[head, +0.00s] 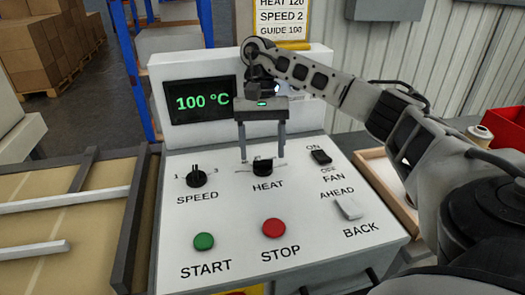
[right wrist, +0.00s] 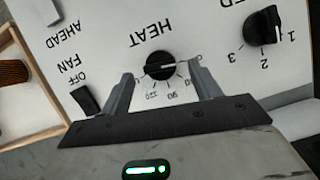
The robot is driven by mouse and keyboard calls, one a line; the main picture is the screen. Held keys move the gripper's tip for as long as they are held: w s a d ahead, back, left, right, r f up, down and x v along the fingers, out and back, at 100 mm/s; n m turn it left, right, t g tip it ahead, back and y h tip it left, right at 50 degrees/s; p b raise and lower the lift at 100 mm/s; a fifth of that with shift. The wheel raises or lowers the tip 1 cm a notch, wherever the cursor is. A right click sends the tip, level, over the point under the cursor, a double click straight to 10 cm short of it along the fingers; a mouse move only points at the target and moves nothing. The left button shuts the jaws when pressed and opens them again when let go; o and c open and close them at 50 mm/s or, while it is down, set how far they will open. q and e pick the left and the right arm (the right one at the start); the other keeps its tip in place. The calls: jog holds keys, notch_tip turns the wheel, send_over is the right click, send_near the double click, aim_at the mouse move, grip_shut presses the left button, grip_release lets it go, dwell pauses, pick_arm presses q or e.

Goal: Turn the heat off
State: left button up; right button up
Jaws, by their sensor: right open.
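The black HEAT knob (head: 263,167) is on the white control panel (head: 220,218), between the SPEED knob and the FAN switch. The knob also shows upside down in the right wrist view (right wrist: 160,66), with a white pointer line lying nearly level across it and a numbered scale around it. I cannot tell for certain which end of the line points. The display (head: 203,102) reads 100 °C in green. My right gripper (head: 262,157) is open above the HEAT knob, pointing down. Its fingers are either side of the knob, with gaps. My left gripper is not in view.
The SPEED knob (head: 196,178) is left of HEAT. The FAN switch (head: 320,157) and AHEAD/BACK switch (head: 348,207) are right. A green START button (head: 204,241) and red STOP button (head: 274,228) are in front. A sign (head: 281,18) reads HEAT 120, SPEED 2, GUIDE 100.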

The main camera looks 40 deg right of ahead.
jog(key=p+v, duration=0.1)
jog(key=v, duration=0.4)
jog(key=shift+w+r+p, duration=0.1)
jog(key=shift+r+p, duration=0.1)
jog(key=shift+p, duration=0.2)
